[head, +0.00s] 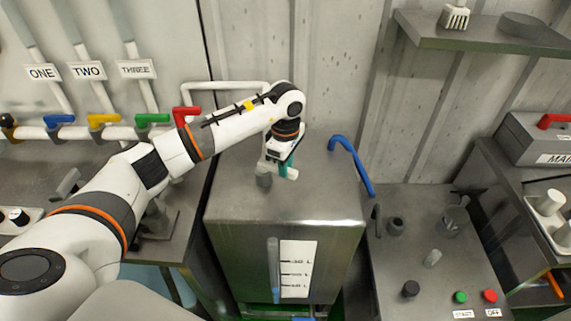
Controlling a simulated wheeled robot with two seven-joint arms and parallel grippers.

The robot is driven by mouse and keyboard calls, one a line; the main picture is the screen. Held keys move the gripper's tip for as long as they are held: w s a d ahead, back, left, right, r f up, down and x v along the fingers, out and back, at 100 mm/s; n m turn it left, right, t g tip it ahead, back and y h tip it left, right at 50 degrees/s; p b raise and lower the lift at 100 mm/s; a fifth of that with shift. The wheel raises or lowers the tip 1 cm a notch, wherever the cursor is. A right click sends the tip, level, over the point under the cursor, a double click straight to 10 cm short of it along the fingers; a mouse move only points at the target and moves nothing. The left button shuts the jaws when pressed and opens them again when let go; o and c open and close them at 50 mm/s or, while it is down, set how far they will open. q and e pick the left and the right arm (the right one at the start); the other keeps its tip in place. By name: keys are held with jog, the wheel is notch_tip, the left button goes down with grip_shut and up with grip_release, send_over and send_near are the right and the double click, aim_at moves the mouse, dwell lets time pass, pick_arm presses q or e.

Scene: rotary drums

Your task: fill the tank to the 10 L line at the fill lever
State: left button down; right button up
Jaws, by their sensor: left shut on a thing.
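The steel tank (320,205) stands in the middle of the head view. Its front has a white scale plate (302,262) with several litre marks, too small to read surely, beside a clear sight tube (273,262). The tube looks bluish in its lower part; the exact level is hard to tell. On the tank top is a short grey post (264,181) beside a teal and white handle, probably the fill lever (291,172). My left gripper (279,163) reaches down over it and is shut on it; its fingers are partly hidden. My right gripper is out of view.
Coloured pipe valves, including a red one (186,114), line the wall at left under number signs. A blue pipe (352,165) curves down right of the tank. The right bench (440,265) carries beakers and green (460,297) and red (490,296) buttons.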

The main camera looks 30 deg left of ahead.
pick_arm(q)
jog(key=w+n+b, duration=0.2)
jog(key=b, duration=0.1)
jog(key=shift+a+f+n, duration=0.15)
jog(key=shift+f+n, duration=0.1)
jog(key=shift+n, duration=0.15)
jog(key=shift+w+a+r+n+b, duration=0.15)
jog(key=shift+w+n+b, duration=0.15)
jog(key=shift+n, duration=0.3)
jog(key=shift+w+a+r+n+b, duration=0.15)
jog(key=shift+n+b, duration=0.25)
jog(key=shift+n, duration=0.2)
jog(key=c, duration=1.3)
grip_release()
notch_tip(320, 180, up, 12)
jog(key=b, duration=0.3)
jog(key=shift+f, duration=0.1)
